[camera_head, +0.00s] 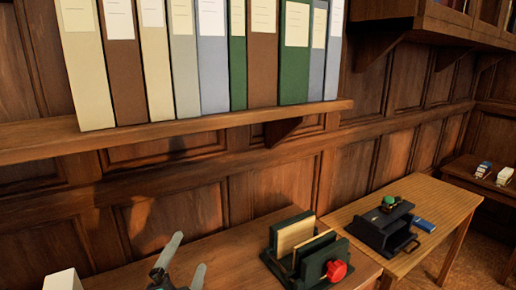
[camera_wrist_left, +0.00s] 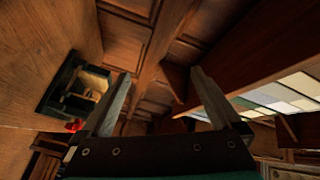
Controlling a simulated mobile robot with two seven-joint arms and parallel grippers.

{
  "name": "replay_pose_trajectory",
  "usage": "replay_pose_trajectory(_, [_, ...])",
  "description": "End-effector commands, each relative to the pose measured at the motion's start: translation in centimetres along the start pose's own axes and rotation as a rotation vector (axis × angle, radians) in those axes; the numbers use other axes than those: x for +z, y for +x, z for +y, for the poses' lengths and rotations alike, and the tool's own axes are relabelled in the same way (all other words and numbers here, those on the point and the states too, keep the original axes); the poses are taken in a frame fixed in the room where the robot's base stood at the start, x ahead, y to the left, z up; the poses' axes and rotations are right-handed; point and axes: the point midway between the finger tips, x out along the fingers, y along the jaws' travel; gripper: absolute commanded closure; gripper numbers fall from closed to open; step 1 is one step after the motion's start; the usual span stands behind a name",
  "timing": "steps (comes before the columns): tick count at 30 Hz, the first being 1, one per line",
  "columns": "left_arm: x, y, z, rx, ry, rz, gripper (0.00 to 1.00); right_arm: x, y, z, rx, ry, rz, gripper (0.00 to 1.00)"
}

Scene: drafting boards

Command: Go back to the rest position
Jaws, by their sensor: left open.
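My left gripper (camera_head: 187,254) is at the bottom of the head view, above the front wooden table, its two grey fingers spread apart. In the left wrist view the gripper (camera_wrist_left: 160,76) is open, with nothing between the fingers. It is apart from the dark rack to its right. My right gripper is in neither view.
A dark rack (camera_head: 283,262) with upright boards and a red knob (camera_head: 336,270) stands on the table. A black device (camera_head: 381,229) and blue block (camera_head: 424,224) are on the right table (camera_head: 448,203). Binders (camera_head: 262,55) fill a wall shelf (camera_head: 190,127). A white block (camera_head: 63,280) is lower left.

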Motion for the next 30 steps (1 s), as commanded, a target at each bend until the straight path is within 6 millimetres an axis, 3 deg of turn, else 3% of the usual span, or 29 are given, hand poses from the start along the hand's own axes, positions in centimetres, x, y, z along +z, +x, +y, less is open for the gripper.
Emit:
replay_pose_trajectory(3, [4.4,-3.1,3.6,0.143,-0.234,-0.229,0.02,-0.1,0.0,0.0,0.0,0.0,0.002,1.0])
replay_pose_trajectory(9, [8.9,-10.6,10.0,0.39,-0.555,-0.591,0.02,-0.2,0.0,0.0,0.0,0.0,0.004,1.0])
replay_pose_trajectory(15, [9.9,-18.0,14.2,0.588,-0.749,-0.854,0.02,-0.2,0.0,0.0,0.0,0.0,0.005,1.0])
replay_pose_trajectory(21, [9.2,-24.8,16.5,0.758,-0.875,-1.066,0.02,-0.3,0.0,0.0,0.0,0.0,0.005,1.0])
replay_pose_trajectory(30, [13.0,-23.2,24.3,0.774,-0.856,-1.084,0.02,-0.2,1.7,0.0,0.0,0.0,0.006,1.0])
